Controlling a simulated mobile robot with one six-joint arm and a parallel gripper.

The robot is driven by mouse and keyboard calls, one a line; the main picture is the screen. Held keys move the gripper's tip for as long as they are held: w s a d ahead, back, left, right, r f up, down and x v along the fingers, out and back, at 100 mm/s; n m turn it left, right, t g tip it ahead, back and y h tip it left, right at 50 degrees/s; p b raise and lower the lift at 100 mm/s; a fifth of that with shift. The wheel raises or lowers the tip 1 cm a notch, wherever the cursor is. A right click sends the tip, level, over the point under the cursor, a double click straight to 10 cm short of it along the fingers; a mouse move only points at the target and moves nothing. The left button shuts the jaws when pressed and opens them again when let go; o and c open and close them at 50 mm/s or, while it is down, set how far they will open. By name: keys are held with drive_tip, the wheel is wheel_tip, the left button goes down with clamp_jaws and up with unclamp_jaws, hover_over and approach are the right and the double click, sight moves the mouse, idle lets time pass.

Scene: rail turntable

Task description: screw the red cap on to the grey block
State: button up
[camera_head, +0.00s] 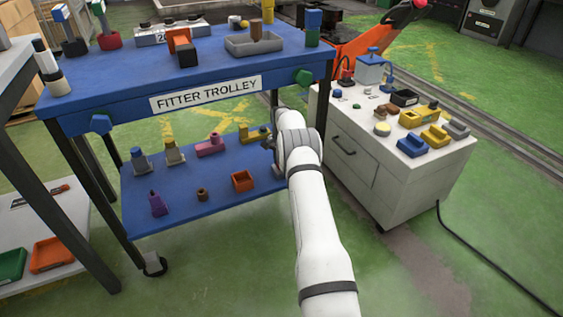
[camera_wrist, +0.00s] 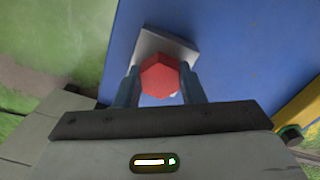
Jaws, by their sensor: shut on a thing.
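The grey block (camera_wrist: 157,43) is right behind the cap in the wrist view, on a blue surface (camera_wrist: 240,50). The cap covers part of the block. I cannot tell whether the cap touches the block or is held just off it. In the head view my arm reaches to the right end of the trolley's lower blue shelf (camera_head: 185,212). The cap and the block are not visible there, and my wrist hides the fingertips.
The trolley's upper deck (camera_head: 120,92) overhangs the lower shelf, with a leg near my wrist. A yellow fitting (camera_head: 255,133), a pink fitting (camera_head: 211,146) and an orange tray (camera_head: 242,181) stand left of my wrist. A white cabinet (camera_head: 410,180) stands close on the right.

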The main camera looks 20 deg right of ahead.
drive_tip(key=m, duration=0.5)
drive_tip(key=shift+w+r, duration=0.15)
drive_tip(key=o, duration=1.1)
drive_tip(key=shift+o, duration=0.4)
drive_tip(key=shift+r+p, duration=1.05)
drive_tip(key=shift+r, duration=0.9)
